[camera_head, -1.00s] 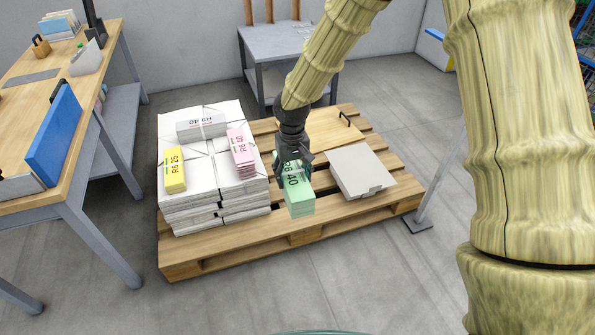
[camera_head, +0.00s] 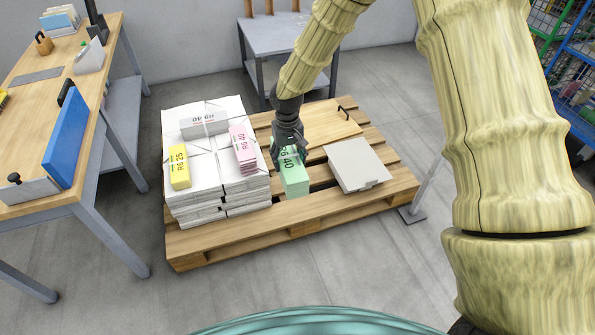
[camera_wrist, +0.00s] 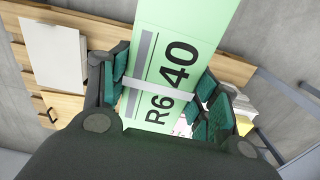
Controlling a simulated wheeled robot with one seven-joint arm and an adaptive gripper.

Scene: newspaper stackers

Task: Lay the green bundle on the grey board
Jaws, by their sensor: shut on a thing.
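The green bundle (camera_head: 294,178), marked R6 40, is upright in my gripper (camera_head: 289,154) over the pallet, between the white stacks and the grey board. In the wrist view the green bundle (camera_wrist: 178,55) lies between the two finger pads of my gripper (camera_wrist: 165,92), which is shut on it. A pale band runs across the bundle. The grey board (camera_head: 357,165) lies on the right part of the pallet, a little right of the bundle and apart from it. The board also shows in the wrist view (camera_wrist: 52,58) at upper left. Whether the bundle touches the pallet I cannot tell.
The wooden pallet (camera_head: 290,225) carries white paper stacks (camera_head: 200,205) at left, topped by a yellow bundle (camera_head: 180,167), a pink bundle (camera_head: 243,150) and a grey-white bundle (camera_head: 204,122). A wooden panel with a black handle (camera_head: 343,115) lies behind. A workbench (camera_head: 75,130) stands at left.

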